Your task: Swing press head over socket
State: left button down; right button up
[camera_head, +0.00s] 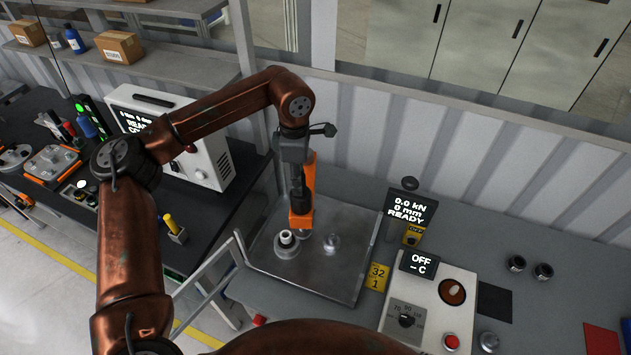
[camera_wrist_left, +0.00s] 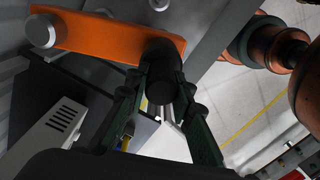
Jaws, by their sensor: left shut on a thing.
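The orange press head arm (camera_head: 309,178) stands over the metal plate in the middle of the head view. In the left wrist view it is an orange bar (camera_wrist_left: 95,38) with a round black handle (camera_wrist_left: 163,72) at its right end. My left gripper (camera_head: 298,188) comes down from above onto it. Its dark fingers (camera_wrist_left: 162,92) are shut on the black handle, one on each side. A round silver socket-like part (camera_head: 287,243) stands on the plate just left of the orange arm's lower end. A second low silver part (camera_head: 332,243) lies to the right. My right gripper is out of view.
The metal plate (camera_head: 330,284) has free room at its front. A control box (camera_head: 425,310) and displays stand to its right. A thin rail (camera_head: 205,268) runs along the left. A white instrument box (camera_head: 205,150) stands on the black bench behind.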

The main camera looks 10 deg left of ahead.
pick_arm(q)
jog(key=a+m, duration=0.2)
jog(key=a, duration=0.4)
jog(key=shift+w+a+b, duration=0.15)
jog(key=shift+a+b, duration=0.15)
jog(key=shift+r, duration=0.1)
jog(key=c, duration=1.7)
grip_release()
jog(key=shift+d, duration=0.1)
notch_tip(320, 180, up, 12)
jog(key=shift+f, duration=0.1)
